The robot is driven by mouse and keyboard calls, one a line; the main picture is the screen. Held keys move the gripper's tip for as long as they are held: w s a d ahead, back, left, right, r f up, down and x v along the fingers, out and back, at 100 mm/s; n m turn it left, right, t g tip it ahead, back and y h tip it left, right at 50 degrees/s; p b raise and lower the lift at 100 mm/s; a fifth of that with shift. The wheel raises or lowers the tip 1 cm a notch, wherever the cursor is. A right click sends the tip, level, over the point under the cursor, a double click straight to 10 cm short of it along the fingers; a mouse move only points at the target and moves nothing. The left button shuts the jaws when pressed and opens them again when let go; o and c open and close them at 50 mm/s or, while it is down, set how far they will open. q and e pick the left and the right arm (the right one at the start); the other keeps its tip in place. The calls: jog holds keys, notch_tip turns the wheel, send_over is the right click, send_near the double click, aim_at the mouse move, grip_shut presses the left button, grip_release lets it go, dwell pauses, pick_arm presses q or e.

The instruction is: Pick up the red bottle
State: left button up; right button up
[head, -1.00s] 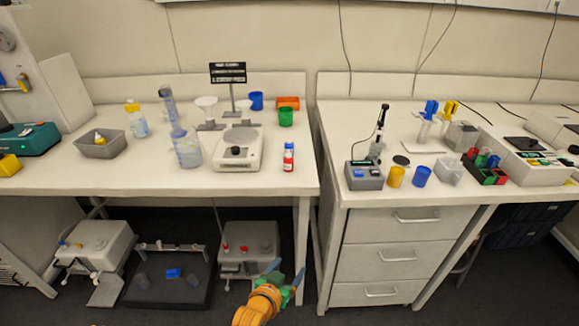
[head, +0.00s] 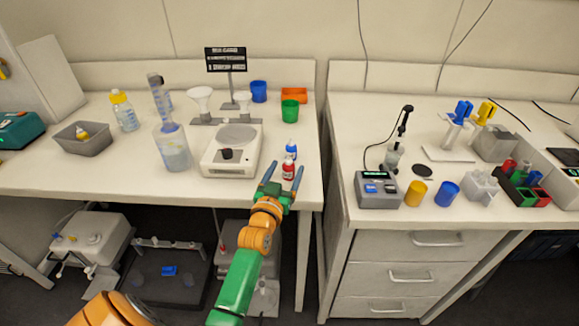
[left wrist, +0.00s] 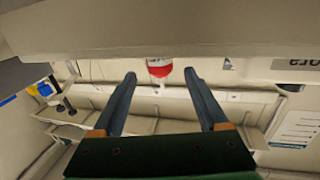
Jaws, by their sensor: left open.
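The red bottle (head: 288,171) stands upright near the front right edge of the left bench. In the head view the right finger overlaps the bottle's lower part. In the left wrist view the red bottle (left wrist: 159,68) shows between the two fingertips of the left gripper (left wrist: 159,74), and its upper part is cut off by a pale surface. I cannot tell whether a finger touches it. My right gripper is not in view.
A white balance (head: 231,152) stands left of the bottle. Behind the bottle are a green cup (head: 290,110), a blue cup (head: 258,91) and an orange tray (head: 294,95). A gap separates this bench from the right one, which holds a grey device (head: 379,189).

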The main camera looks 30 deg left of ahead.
aim_at(287, 168)
pick_arm(q)
jog(key=x, duration=0.3)
jog(key=shift+a+f, duration=0.1)
jog(key=shift+f, duration=0.15)
jog(key=shift+w+a+f, duration=0.1)
jog(key=shift+w+f, duration=0.1)
jog(key=shift+w, duration=0.05)
jog(key=shift+s+r, duration=0.2)
jog(key=c, duration=0.6)
grip_shut()
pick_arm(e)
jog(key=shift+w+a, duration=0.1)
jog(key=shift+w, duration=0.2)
